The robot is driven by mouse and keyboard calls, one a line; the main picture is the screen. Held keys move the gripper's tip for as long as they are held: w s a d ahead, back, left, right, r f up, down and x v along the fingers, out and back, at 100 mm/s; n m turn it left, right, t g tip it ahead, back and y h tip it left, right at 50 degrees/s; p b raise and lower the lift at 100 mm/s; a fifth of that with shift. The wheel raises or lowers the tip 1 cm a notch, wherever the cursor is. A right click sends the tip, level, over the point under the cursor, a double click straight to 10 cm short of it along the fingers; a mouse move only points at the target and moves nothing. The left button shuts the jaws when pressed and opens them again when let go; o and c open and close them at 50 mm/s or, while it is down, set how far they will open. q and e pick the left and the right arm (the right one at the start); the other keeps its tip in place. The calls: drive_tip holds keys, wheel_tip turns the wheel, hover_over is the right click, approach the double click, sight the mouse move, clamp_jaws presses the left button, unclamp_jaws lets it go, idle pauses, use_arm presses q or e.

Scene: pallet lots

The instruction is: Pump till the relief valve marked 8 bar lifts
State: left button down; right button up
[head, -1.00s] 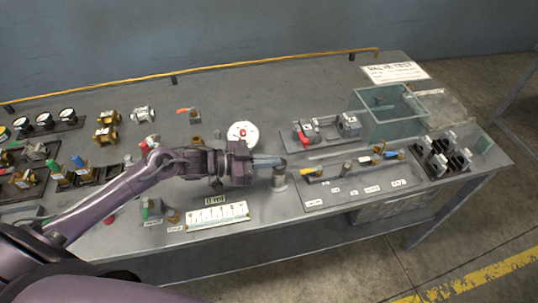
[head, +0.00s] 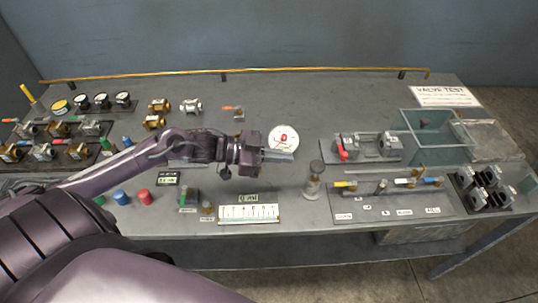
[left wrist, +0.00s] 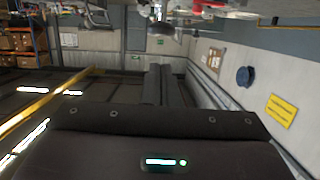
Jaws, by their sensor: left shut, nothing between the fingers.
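My left gripper (head: 278,155) is shut and empty above the bench, just in front of a white round dial with a red centre (head: 283,138). An upright metal cylinder with a dark round top (head: 313,180) stands to the right of the gripper, apart from it in the picture. A white scale plate (head: 249,214) lies in front of the gripper. A board with a row of small valves and coloured handles (head: 390,200) is at right. No 8 bar mark is readable, so I cannot tell which is the relief valve. My right gripper is out of view.
Brass and steel fittings (head: 159,105), several gauges (head: 102,101) and coloured caps (head: 145,196) stand at left. A glass tank (head: 436,137) and a VALVE TEST sign (head: 446,96) are at right. A yellow rail (head: 300,71) runs along the back. The bench behind the dial is mostly clear.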

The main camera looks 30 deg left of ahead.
use_arm(q)
drive_tip(key=v, duration=0.3)
drive_tip(key=shift+s+r, duration=0.1)
drive_tip(key=shift+d, duration=0.1)
idle(0.7)
